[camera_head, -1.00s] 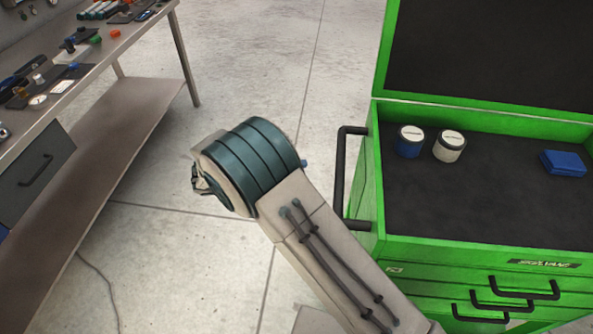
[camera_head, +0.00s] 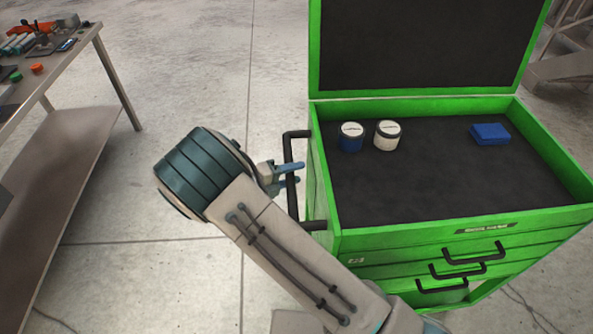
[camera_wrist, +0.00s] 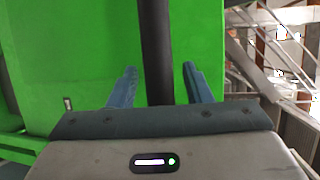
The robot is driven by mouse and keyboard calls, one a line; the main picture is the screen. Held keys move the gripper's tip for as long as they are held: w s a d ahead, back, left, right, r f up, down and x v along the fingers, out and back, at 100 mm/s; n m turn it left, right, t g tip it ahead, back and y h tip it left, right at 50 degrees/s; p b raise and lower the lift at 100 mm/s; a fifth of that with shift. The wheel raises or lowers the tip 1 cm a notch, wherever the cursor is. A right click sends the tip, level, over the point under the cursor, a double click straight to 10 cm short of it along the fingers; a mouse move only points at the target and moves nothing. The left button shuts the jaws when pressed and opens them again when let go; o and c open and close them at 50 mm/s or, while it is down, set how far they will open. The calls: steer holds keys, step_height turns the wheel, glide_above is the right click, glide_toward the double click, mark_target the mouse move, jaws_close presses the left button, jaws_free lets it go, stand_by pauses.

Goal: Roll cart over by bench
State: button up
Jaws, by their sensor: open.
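The green tool cart (camera_head: 400,240) stands on the right with its lid raised. A black bar handle (camera_head: 291,180) is fixed to its left side. My gripper (camera_head: 290,173) is at this handle. In the wrist view the handle (camera_wrist: 155,50) runs upright between the two blue fingers of my gripper (camera_wrist: 158,85), with a gap on each side, and the green side panel (camera_wrist: 80,60) lies behind. My gripper is open. The bench (camera_head: 60,120) stands at the far left, apart from the cart.
A blue-and-white tin (camera_head: 351,138), a white tin (camera_head: 388,136) and a blue box (camera_head: 490,134) stand in the cart's open top. Bare concrete floor (camera_head: 190,70) lies between bench and cart. Small tools lie on the bench. Metal railings (camera_wrist: 270,45) show at right in the wrist view.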

steer(key=shift+w+d+f, duration=0.1)
steer(key=shift+w+d, duration=0.2)
steer(key=shift+d, duration=0.25)
